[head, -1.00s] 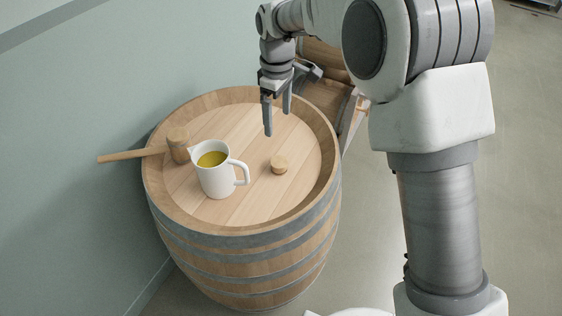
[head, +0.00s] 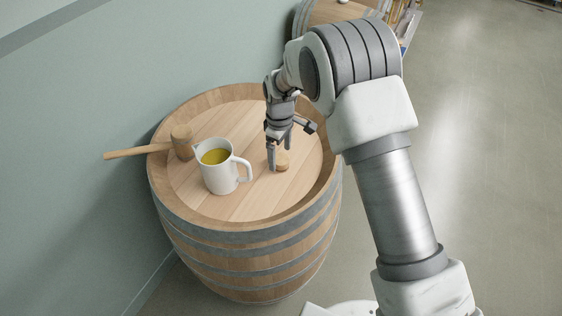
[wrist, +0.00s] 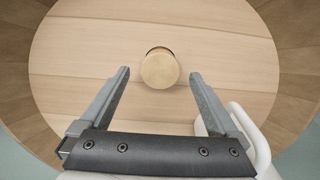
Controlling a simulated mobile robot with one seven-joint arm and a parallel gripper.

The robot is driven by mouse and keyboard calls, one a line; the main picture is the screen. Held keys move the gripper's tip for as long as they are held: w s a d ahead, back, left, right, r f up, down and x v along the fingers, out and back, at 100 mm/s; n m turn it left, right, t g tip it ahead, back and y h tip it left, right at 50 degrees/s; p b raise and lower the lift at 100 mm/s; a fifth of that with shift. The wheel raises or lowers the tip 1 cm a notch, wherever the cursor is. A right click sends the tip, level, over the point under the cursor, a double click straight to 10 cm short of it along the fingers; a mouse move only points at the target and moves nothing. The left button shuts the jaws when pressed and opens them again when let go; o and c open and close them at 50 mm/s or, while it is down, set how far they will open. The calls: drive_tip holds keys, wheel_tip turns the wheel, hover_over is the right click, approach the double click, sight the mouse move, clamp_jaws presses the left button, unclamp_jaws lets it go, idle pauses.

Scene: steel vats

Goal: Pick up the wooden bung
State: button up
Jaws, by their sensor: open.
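The wooden bung (head: 283,160) is a small, round, light wooden plug on the head of an upright barrel (head: 245,208). In the wrist view the bung (wrist: 159,68) lies near the middle, just past the fingertips and midway between them. My gripper (head: 278,160) is open and empty, with its fingers pointing down at the bung and partly hiding it in the head view. In the wrist view the two fingers of my gripper (wrist: 160,75) stand apart, one on each side. I cannot tell how far the fingertips are above the wood.
A white jug (head: 220,175) of yellow-green liquid stands left of the bung, its handle towards my gripper. A wooden mallet (head: 180,142) lies at the barrel's left, its handle over the rim. A second barrel (head: 330,12) lies behind. The wall is close on the left.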

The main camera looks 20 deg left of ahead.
drive_tip(key=shift+f, duration=1.4)
drive_tip(key=shift+c, duration=0.4)
clamp_jaws()
drive_tip(key=shift+r, duration=0.55)
drive_tip(key=r, duration=0.1)
drive_tip(key=r+b, duration=0.1)
drive_tip(key=r, duration=0.1)
drive_tip(key=shift+s+d+r, duration=0.2)
drive_tip(key=s+d+r+b, duration=0.1)
drive_tip(key=s+d+r, duration=0.5)
drive_tip(key=s+d, duration=0.1)
drive_tip(key=shift+s+d+r+b, duration=0.25)
drive_tip(key=shift+s+b, duration=0.1)
drive_tip(key=shift+s, duration=0.25)
